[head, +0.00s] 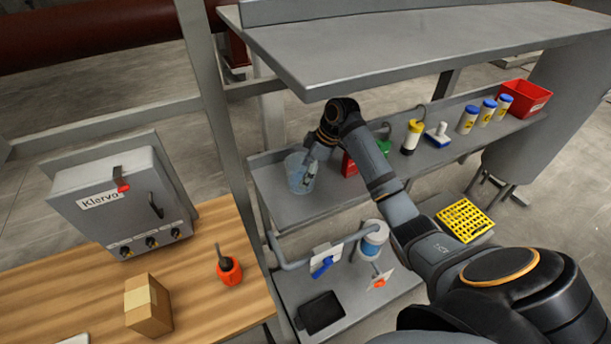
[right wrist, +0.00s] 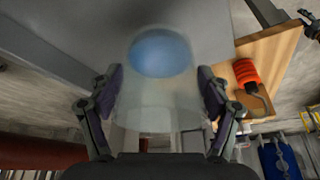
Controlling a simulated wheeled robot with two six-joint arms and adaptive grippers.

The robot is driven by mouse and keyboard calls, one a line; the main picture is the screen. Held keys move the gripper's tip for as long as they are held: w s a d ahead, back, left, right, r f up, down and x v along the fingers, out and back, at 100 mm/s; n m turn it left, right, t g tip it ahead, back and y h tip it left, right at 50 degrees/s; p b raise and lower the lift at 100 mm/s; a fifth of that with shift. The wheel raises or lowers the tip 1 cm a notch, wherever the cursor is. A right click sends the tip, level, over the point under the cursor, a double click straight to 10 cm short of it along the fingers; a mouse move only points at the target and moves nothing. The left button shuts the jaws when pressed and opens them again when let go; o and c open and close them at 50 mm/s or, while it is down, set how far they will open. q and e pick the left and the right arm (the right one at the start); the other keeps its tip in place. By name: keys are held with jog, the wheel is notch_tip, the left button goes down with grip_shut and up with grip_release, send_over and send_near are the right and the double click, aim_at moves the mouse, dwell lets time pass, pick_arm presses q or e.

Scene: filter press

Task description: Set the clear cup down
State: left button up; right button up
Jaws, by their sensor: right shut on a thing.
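The clear cup (head: 299,174) is a translucent, bluish open cup at the left end of the grey middle shelf (head: 288,207). My right gripper (head: 315,158) reaches it from the right and is shut on it. In the right wrist view the cup (right wrist: 155,98) stands between the two fingers of the gripper (right wrist: 161,92), with a blue round area at its far end. The cup looks roughly upright in the head view. I cannot tell whether its base touches the shelf. My left gripper is not in view.
A red box (head: 349,165) sits right of the cup, partly behind my arm. A large grey upper shelf (head: 400,50) overhangs. A wooden bench (head: 215,290) lies left.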

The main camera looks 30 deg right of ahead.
jog(key=shift+w+f, duration=0.3)
notch_tip(320, 180, down, 2)
jog(key=shift+f+p, duration=0.25)
jog(key=shift+p, duration=0.7)
jog(key=shift+f, duration=0.3)
jog(key=o, duration=1.1)
jog(key=shift+f, duration=0.1)
jog(key=shift+o, duration=0.2)
jog(key=b+v, duration=0.3)
jog(key=v, duration=0.9)
